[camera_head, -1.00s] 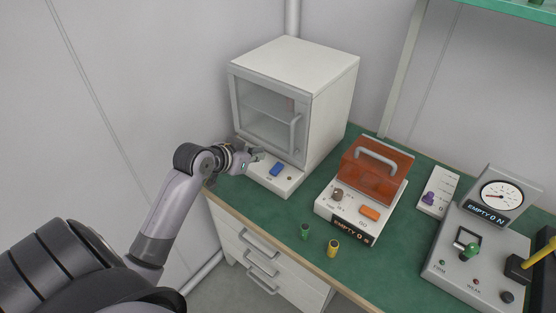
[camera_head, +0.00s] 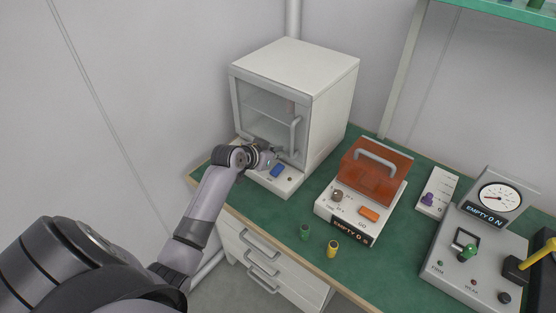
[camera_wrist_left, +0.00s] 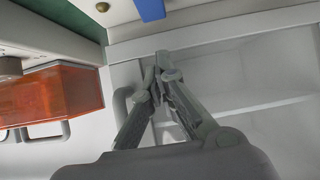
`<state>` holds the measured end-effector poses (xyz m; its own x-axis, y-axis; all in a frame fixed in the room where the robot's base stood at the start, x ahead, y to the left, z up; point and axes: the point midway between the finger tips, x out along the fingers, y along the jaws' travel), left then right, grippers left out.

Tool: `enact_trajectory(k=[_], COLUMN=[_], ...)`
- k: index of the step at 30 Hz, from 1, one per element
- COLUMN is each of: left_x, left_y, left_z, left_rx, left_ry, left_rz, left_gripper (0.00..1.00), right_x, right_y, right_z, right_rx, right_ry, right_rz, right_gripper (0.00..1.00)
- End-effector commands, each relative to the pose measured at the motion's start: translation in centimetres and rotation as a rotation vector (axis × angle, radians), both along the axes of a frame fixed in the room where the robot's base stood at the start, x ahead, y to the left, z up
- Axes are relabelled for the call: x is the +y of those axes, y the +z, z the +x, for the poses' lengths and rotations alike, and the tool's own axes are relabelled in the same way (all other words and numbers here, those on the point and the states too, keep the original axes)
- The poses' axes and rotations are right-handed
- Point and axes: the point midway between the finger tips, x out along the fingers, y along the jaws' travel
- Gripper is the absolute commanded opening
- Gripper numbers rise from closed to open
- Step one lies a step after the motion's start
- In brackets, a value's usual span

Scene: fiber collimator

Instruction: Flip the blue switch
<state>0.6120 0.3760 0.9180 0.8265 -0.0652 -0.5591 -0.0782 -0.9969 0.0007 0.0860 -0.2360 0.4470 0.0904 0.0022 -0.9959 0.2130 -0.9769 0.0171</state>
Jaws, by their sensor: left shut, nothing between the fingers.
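The blue switch (camera_head: 278,171) sits on the white base strip of a white cabinet (camera_head: 333,95). Part of it shows as a blue bar at the top of the left wrist view (camera_wrist_left: 151,9). My left gripper (camera_head: 280,151) is at the cabinet's lower front, just above and behind the switch in the head view. In the left wrist view, its fingers (camera_wrist_left: 159,66) are closed together and empty, with the switch apart from them. Whether the fingertips touch the cabinet front is unclear. My right gripper is not in view.
The cabinet door handle (camera_head: 296,135) is close to the right of my left gripper. A device with an orange cover (camera_head: 372,177) stands to the right.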

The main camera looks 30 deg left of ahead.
Motion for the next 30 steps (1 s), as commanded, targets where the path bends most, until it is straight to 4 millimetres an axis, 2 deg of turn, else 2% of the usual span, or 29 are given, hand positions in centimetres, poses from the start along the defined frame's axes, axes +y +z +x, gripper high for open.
enact_trajectory(k=[3,9,21,23,27,28,30], left_x=[0.0,0.0,0.0,0.0,0.0,-0.1,-0.1], left_y=[-2.0,-3.6,-3.8,-3.7,-3.6,-4.5,-4.6], left_z=[0.2,0.5,0.6,0.7,1.3,1.1,1.1], left_rx=[0.004,0.002,0.003,0.017,0.106,0.102,0.098], left_ry=[0.002,0.000,0.000,-0.001,-0.002,-0.002,-0.002], left_rz=[-0.002,0.000,0.002,0.003,0.012,0.008,0.007], left_gripper=[0.00,0.00,0.00,0.00,0.00,0.00,0.00], right_x=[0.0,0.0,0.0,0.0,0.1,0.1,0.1], right_y=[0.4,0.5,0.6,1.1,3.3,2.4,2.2], right_z=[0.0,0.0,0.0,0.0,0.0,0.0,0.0], right_rx=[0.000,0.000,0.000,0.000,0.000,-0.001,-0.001], right_ry=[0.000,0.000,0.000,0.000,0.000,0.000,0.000], right_rz=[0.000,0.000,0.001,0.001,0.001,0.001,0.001], right_gripper=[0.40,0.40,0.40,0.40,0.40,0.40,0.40])
